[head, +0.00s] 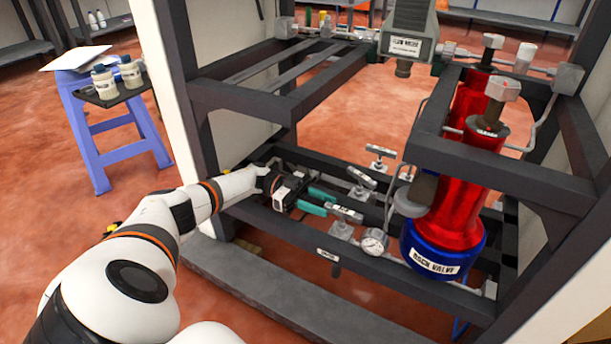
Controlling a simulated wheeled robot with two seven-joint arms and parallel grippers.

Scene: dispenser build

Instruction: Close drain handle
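Several small valves with flat metal handles stand in a row inside the lower frame. The nearest valve handle (345,214) is by my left gripper, the middle valve handle (361,178) is behind it, and the far valve handle (381,151) is farthest back. Their labels are too small to read, so I cannot tell which is the drain handle. My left gripper (331,203) reaches in from the left, its two teal fingers apart with nothing seen between them. The fingertips are close to the nearest handle; I cannot tell if they touch it. My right gripper is out of view.
A pressure gauge (374,242) sits right of the nearest valve. A red and blue cylinder (440,215) labelled as a valve stands at the right. Dark frame beams (275,225) surround the valves. A blue stool (115,120) with jars stands at the left.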

